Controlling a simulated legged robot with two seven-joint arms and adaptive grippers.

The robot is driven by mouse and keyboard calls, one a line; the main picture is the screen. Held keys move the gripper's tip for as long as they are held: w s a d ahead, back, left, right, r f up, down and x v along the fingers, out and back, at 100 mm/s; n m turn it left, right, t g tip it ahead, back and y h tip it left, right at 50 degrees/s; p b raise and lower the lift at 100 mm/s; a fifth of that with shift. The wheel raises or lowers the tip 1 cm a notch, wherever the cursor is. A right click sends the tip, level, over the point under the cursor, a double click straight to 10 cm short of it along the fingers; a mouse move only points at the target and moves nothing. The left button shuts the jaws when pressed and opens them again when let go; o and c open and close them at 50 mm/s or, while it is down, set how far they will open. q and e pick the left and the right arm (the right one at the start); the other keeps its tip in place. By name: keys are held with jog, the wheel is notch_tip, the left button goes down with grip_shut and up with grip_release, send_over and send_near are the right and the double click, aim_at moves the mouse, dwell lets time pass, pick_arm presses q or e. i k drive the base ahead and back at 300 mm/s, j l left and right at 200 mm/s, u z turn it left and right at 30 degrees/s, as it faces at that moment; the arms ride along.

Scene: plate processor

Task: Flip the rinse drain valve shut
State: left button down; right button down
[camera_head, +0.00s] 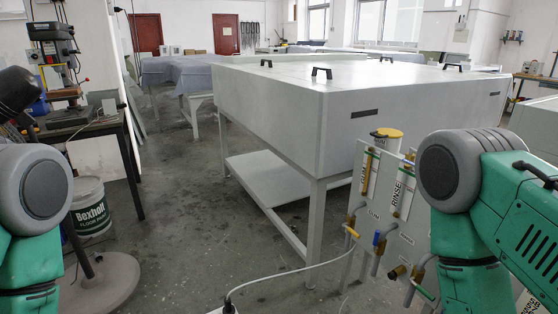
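A pale upright panel (417,227) stands at the lower right, partly hidden by my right arm. It carries a clear tube labelled RINSE (404,190) and another tube (369,174) to its left, whose label is partly hidden. Below them are pipe fittings with a yellow handle (352,232), a blue handle (377,238), a brass-coloured end (397,272) and a green handle (425,292). The small labels are too blurred to tell which one is the rinse drain valve or its position. Both my green arms show at the sides, but neither gripper is in view.
A large white cabinet table (262,115) with black handles fills the middle. A white cable (290,270) runs from the panel area to a black plug at the bottom. A drill press (58,60) on a dark bench and a bucket (90,207) stand left. Floor between is open.

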aim_at(378, 232)
jog(key=i+z, duration=0.1)
jog(key=z, duration=0.3)
jog(key=j+z, duration=0.1)
jog(key=z, duration=0.35)
jog(key=i+j+z, duration=0.1)
jog(key=z, duration=0.3)
jog(key=j+z, duration=0.1)
jog(key=z, duration=0.3)
jog(key=i+j+z, duration=0.1)
jog(key=z, duration=0.35)
